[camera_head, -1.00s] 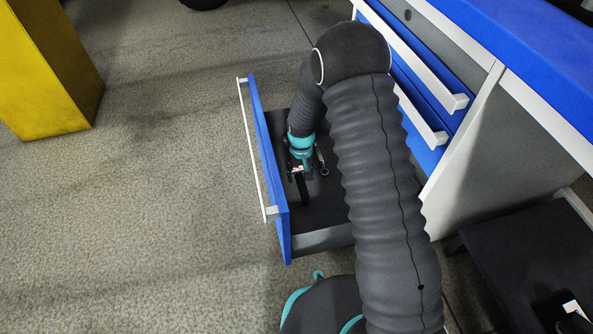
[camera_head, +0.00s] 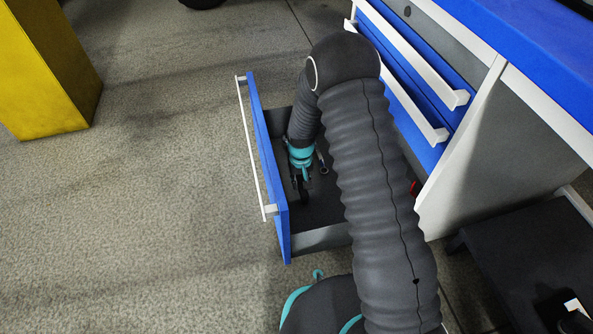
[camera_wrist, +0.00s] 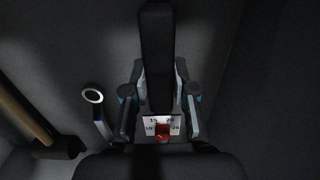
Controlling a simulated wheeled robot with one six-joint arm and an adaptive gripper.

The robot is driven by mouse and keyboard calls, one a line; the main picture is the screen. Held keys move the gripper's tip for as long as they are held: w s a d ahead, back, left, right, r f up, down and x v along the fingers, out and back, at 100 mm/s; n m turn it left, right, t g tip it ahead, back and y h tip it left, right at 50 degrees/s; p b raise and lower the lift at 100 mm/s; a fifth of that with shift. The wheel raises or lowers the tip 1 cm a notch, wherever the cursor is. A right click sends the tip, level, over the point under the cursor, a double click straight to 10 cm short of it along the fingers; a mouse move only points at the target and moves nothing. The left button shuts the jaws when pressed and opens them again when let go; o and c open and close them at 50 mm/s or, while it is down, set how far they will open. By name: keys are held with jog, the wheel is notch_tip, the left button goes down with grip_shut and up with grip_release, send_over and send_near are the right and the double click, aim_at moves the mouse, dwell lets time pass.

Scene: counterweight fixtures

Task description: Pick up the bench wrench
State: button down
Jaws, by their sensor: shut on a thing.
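My gripper (camera_wrist: 158,100) points down inside the open drawer, and it also shows in the head view (camera_head: 301,172). It is shut on a long dark bar-like tool (camera_wrist: 157,45), which reaches away between the fingers; its dark end shows in the head view (camera_head: 304,190). I cannot tell whether this is the bench wrench. A white plate with numbers and a red part (camera_wrist: 162,128) shows between the finger linkages. A ring-ended metal tool (camera_wrist: 93,97) lies just left of the gripper in the wrist view. Its lower shaft is hidden.
The blue-fronted drawer (camera_head: 268,180) stands pulled out from the blue and grey cabinet (camera_head: 500,150). A wooden-handled tool with a dark head (camera_wrist: 25,118) lies at the left in the wrist view. A yellow block (camera_head: 45,70) stands away on the open floor.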

jog(key=shift+r, duration=0.6)
jog(key=r, duration=0.2)
jog(key=d+r+p, duration=0.1)
jog(key=r, duration=0.1)
jog(key=shift+s, duration=0.3)
jog(key=s+d+r+p, duration=0.1)
jog(key=s+d+r, duration=0.4)
jog(key=d, duration=0.4)
jog(key=shift+s+r, duration=0.25)
jog(key=shift+r, duration=0.2)
